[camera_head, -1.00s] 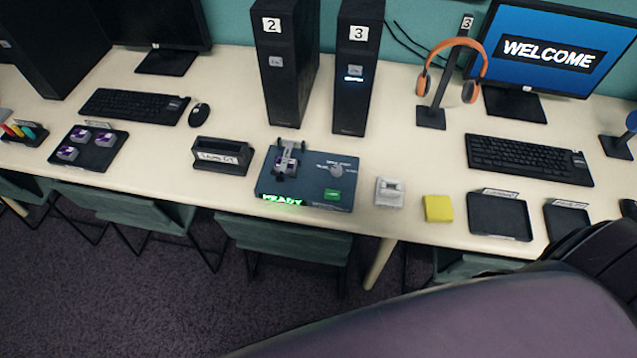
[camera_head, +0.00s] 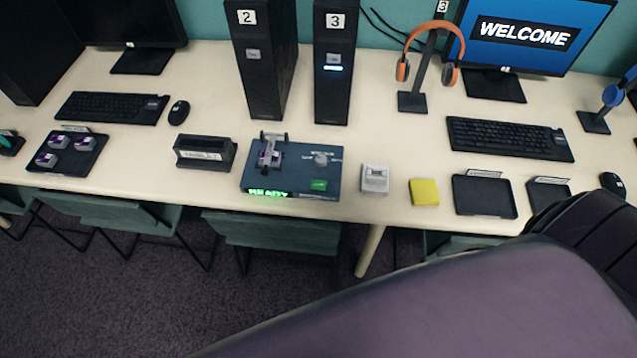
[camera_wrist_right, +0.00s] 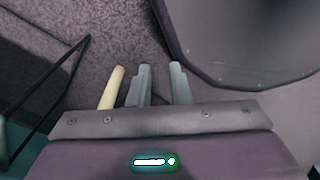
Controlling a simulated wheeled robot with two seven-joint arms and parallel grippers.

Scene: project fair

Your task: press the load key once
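The load key is probably the green key (camera_head: 319,185) at the front right of the blue-grey device (camera_head: 335,163); its label is too small to read. The device lies on the table, and its front display (camera_head: 268,193) glows green with "READY". A grey clamp-like part with something purple (camera_head: 269,154) is at its left, and a grey knob (camera_head: 321,158) is above the key. My right gripper (camera_wrist_right: 160,66) shows only in the right wrist view, its two grey fingers a narrow gap apart over the carpet, with nothing between them. My left gripper is not in view.
A black labelled holder (camera_head: 205,153) stands left of the device. A light grey block (camera_head: 374,179), a yellow pad (camera_head: 424,192) and black trays (camera_head: 484,196) are to its right. Two black towers (camera_head: 333,75) stand behind. Chairs (camera_head: 270,232) are under the table's front edge.

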